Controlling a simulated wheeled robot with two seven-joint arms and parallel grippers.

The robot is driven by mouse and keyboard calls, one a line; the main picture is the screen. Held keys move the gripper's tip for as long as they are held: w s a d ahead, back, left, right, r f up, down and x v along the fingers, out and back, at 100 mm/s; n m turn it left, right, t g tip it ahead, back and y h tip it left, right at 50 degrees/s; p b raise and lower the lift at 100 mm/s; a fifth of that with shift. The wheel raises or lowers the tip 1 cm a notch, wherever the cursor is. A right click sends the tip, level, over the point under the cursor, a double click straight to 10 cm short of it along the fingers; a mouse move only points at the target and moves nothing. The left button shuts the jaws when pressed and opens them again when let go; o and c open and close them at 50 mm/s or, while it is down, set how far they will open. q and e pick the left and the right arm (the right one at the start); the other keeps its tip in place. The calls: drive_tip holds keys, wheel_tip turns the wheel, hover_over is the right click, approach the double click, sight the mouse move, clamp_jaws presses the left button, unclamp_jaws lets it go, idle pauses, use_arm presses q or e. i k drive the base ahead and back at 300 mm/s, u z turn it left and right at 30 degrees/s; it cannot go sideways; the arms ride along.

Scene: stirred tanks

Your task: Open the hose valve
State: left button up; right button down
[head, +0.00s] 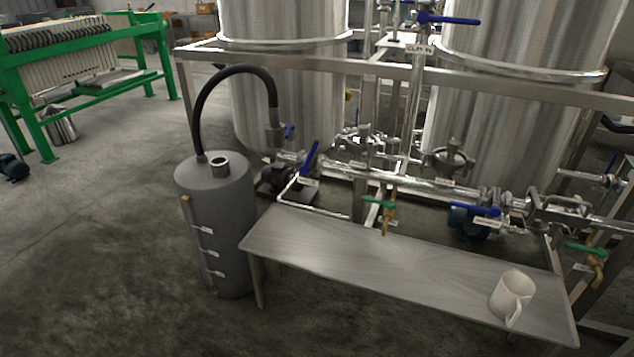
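A black hose (238,70) rises from the top of a grey cylindrical drum (215,215) and arches over to a metal fitting (274,132) in front of the left tank. Neither of my grippers shows in the head view.
A steel table (390,262) stands in front, with a white jug (512,294) at its right end. Steel frame rails and pipes with green-handled taps (380,202) run behind it. Two large tanks (285,80) stand at the back. The floor left of the drum is clear.

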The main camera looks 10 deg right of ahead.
sight(311, 155)
drive_tip(key=u, duration=1.1)
drive_tip(key=i, duration=1.15)
drive_tip(key=z, duration=0.05)
